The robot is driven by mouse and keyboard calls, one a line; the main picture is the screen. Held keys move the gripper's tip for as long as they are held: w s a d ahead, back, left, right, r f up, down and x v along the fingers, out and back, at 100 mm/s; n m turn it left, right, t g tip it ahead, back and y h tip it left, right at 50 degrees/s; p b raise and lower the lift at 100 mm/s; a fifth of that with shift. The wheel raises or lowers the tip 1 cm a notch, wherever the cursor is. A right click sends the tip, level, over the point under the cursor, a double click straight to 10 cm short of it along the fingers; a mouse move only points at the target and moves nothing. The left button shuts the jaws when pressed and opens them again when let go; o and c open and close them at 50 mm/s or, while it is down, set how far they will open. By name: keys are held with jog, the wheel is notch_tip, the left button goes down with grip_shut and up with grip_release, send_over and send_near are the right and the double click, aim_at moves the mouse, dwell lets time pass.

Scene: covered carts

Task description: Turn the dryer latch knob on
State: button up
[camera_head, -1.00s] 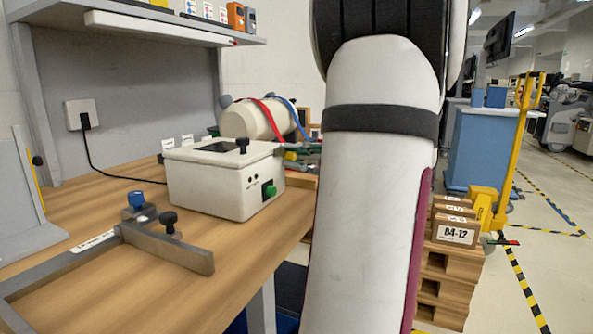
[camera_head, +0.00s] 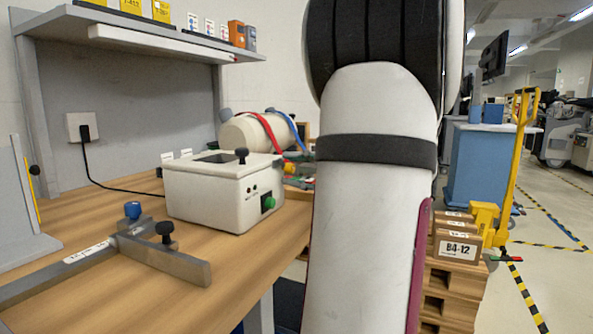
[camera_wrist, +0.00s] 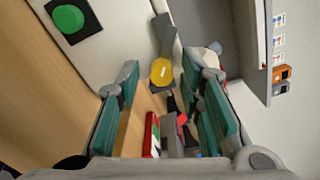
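A white box (camera_head: 215,205) with a dark window and a black knob (camera_head: 241,155) on top stands on the wooden bench. My gripper (camera_wrist: 166,82) is open, with teal-padded fingers apart and nothing held. A yellow round knob (camera_wrist: 161,72) on a grey bracket shows beyond the fingers. In the head view my arm hides the gripper.
A grey fixture (camera_head: 180,264) with a blue knob (camera_head: 132,209) and a black knob (camera_head: 165,230) lies at the bench front. A white cylinder (camera_head: 243,134) with red and blue straps is behind the box. A shelf (camera_head: 140,35) overhangs the bench. Stacked boxes (camera_head: 457,247) stand right.

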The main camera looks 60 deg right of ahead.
jog(key=s, duration=1.2)
jog(key=shift+d, duration=0.45)
